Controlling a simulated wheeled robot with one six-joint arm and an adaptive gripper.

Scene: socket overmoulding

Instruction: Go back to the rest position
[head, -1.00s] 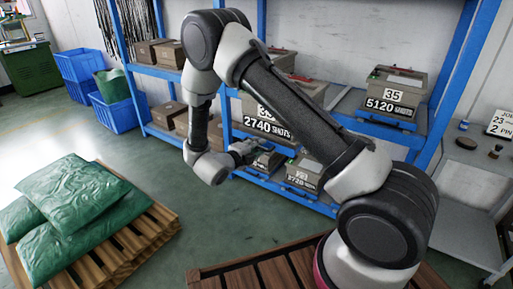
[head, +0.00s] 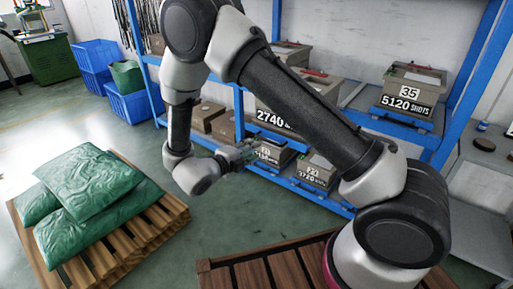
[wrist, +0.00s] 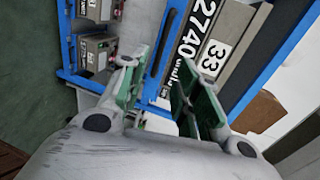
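My gripper (head: 238,156) is at the end of my bent arm, in front of the lower part of the blue shelf rack (head: 300,184). In the wrist view my gripper (wrist: 155,100) shows two green-padded fingers standing apart with nothing between them. The box marked 2740 shots (wrist: 215,45) lies beyond the fingers in that view, apart from them. In the head view my arm covers part of this box (head: 272,118).
Another box marked 5120 shots (head: 410,95) stands on the rack at right. Smaller boxes (head: 318,170) sit on the lower shelf. Green sacks (head: 85,190) lie on a wooden pallet (head: 150,225) at left. Blue bins (head: 130,103) stand behind. Open floor (head: 235,220) lies between pallet and rack.

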